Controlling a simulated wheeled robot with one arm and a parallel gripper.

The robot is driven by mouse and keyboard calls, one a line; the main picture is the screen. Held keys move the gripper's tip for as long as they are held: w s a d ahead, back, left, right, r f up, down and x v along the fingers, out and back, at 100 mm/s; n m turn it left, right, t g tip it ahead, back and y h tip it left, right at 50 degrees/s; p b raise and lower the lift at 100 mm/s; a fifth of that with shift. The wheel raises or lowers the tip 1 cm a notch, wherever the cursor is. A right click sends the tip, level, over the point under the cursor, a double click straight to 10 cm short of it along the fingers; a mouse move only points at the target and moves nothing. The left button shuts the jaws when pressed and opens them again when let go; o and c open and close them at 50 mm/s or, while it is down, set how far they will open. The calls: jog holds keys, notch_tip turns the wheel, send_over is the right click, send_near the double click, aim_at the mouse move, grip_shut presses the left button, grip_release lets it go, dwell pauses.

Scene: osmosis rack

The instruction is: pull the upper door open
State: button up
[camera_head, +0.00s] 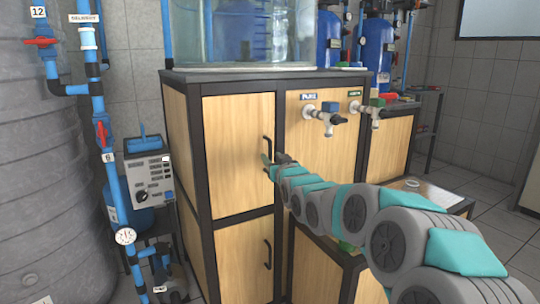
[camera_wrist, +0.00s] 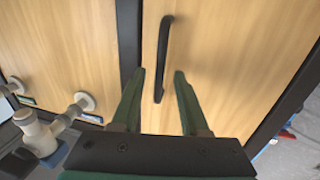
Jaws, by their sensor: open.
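The upper door (camera_head: 235,160) is a light wooden panel in a black frame, and it looks shut. Its black bar handle (camera_head: 267,147) is upright near the door's right edge. My gripper (camera_head: 268,164) is at the lower part of this handle. In the wrist view the door (camera_wrist: 225,50) fills the right side, with the handle (camera_wrist: 165,45) in front of it. My green fingers (camera_wrist: 160,74) are open, one on each side of the handle, with gaps visible. Whether the fingertips touch the door cannot be told.
A lower door (camera_head: 243,262) with its own handle is below. White taps (camera_head: 325,115) stick out from the panel right of the door. A glass tank (camera_head: 250,35) stands on top. A grey control box (camera_head: 150,180) and blue pipes (camera_head: 112,170) stand to the left.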

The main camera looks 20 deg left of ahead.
jog(key=shift+x, duration=1.3)
jog(key=shift+c, duration=0.2)
grip_shut()
dwell(0.4)
